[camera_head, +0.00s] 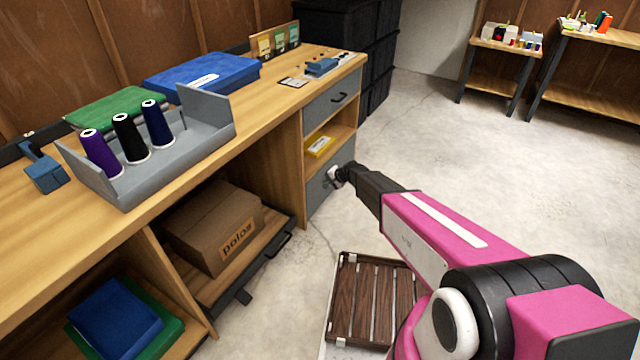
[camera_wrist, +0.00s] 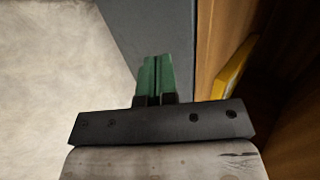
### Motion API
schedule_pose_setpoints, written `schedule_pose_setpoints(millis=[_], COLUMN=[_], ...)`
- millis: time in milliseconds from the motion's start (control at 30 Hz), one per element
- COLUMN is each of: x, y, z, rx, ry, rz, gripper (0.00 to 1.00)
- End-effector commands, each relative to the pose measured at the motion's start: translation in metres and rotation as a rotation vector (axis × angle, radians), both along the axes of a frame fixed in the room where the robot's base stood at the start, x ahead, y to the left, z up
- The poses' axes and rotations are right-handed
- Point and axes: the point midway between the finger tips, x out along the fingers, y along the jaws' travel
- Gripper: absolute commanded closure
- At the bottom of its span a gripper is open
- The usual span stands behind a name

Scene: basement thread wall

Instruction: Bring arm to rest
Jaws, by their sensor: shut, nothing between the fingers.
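My pink and black arm reaches from the lower right of the head view toward the workbench. My gripper (camera_head: 336,175) is at its far end, in front of the grey lower drawer (camera_head: 321,192). In the wrist view the green fingers of my gripper (camera_wrist: 155,76) are together with nothing between them. The grey drawer front (camera_wrist: 150,30) lies beyond them. Whether the fingertips touch the drawer front cannot be told.
The wooden bench (camera_head: 262,105) holds a grey tray (camera_head: 192,150) with thread cones and a blue case (camera_head: 203,75). A yellow item (camera_head: 319,146) lies in the cubby above the lower drawer. A slatted wooden platform (camera_head: 372,300) is on the floor near my arm. Floor to the right is clear.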

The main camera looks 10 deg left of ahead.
Motion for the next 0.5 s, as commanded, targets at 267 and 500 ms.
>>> schedule_pose_setpoints(millis=[267,500], x=[-0.016,-0.019], y=[-0.038,-0.049], z=[0.036,0.048], rx=[-0.002,-0.002], ry=[0.0,0.0], rz=[-0.001,0.001], gripper=[1.0,1.0])
